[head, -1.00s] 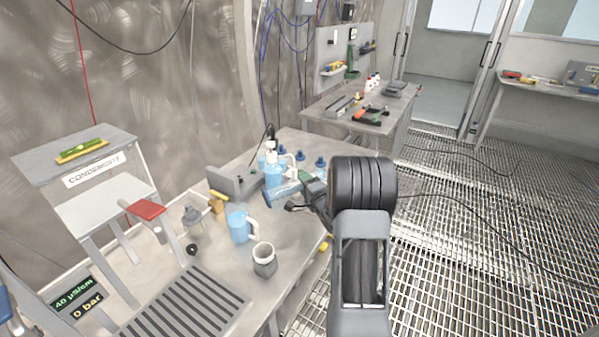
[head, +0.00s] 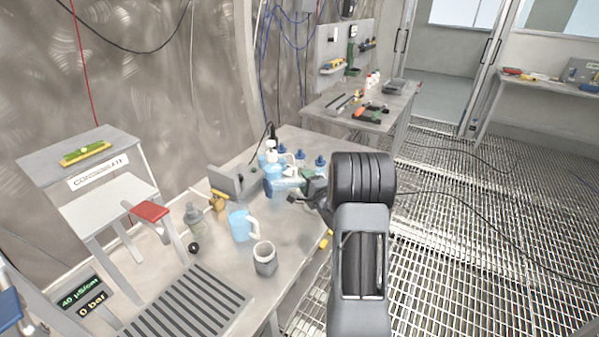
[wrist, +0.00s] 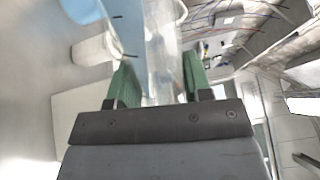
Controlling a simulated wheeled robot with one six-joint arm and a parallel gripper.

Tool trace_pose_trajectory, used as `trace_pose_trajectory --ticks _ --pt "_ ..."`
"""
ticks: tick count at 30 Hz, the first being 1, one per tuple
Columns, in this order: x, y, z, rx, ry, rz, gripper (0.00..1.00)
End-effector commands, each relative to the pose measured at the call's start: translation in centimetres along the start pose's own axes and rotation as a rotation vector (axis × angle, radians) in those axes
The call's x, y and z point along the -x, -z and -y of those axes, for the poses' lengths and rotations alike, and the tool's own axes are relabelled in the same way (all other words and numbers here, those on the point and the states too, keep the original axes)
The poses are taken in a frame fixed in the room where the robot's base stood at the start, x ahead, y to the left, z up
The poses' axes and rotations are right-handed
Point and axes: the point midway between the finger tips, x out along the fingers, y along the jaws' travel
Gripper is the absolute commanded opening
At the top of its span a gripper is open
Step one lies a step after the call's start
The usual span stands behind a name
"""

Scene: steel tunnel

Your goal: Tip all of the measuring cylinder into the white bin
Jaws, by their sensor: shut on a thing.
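My gripper (wrist: 157,85) is shut on the measuring cylinder (wrist: 161,55), a clear tube between the green finger pads in the wrist view. In the head view my gripper (head: 307,187) is above the far part of the bench, and the cylinder (head: 287,184) looks pale blue and lies close to level. Bottles behind it make its ends hard to tell. I cannot make out a white bin for certain. A pale grey-white cup (head: 265,259) stands upright on the bench, nearer the camera than the gripper.
A blue jug (head: 240,226) with a white handle stands beside the cup. Several blue bottles (head: 320,165) and a grey box (head: 232,182) stand behind. A grey bottle (head: 194,219) is at left, near a slotted drain (head: 190,305). The bench (head: 225,262) has bare room around the cup.

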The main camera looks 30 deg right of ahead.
Motion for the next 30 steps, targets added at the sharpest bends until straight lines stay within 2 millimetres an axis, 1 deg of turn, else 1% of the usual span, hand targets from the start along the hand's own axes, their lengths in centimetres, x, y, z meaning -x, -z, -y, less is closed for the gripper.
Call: trace_pose_trajectory --ticks 6,13,30 --pt "-0.01 0.02 0.11 -0.004 0.001 0.0 0.0" --pt "-0.01 0.15 0.43 -0.053 0.001 -0.001 0.0" --pt "-0.02 0.14 0.38 -0.052 0.001 -0.001 0.0"
